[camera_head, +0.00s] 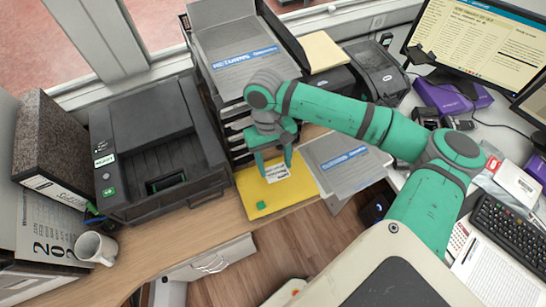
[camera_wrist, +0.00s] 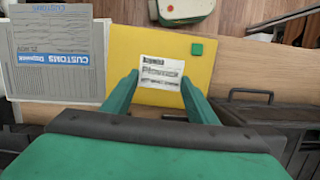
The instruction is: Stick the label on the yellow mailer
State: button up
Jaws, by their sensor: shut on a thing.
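The yellow mailer (camera_head: 295,189) lies flat on the wooden counter at the middle of the head view, and it also fills the middle of the wrist view (camera_wrist: 124,50). A small green square (camera_head: 262,205) is on the mailer near a corner. The white printed label (camera_wrist: 160,72) shows over the mailer, between my fingertips; it also shows in the head view (camera_head: 277,173). My gripper (camera_head: 272,170) is over the mailer, pointing down, with its fingers at either side of the label, shut on it. I cannot tell whether the label touches the mailer.
A black printer (camera_head: 155,145) stands to the left, beside a white mug (camera_head: 95,248). A black tray stack (camera_head: 240,148) is behind the mailer. A grey customs pad (camera_head: 343,165) lies right of it. A keyboard (camera_head: 512,232) and monitor (camera_head: 480,45) are farther right.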

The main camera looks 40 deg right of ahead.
jog(key=shift+w+f, duration=0.1)
jog(key=shift+f, duration=2.6)
jog(key=o, duration=0.7)
jog(key=shift+o, duration=0.2)
jog(key=shift+v, duration=2.75)
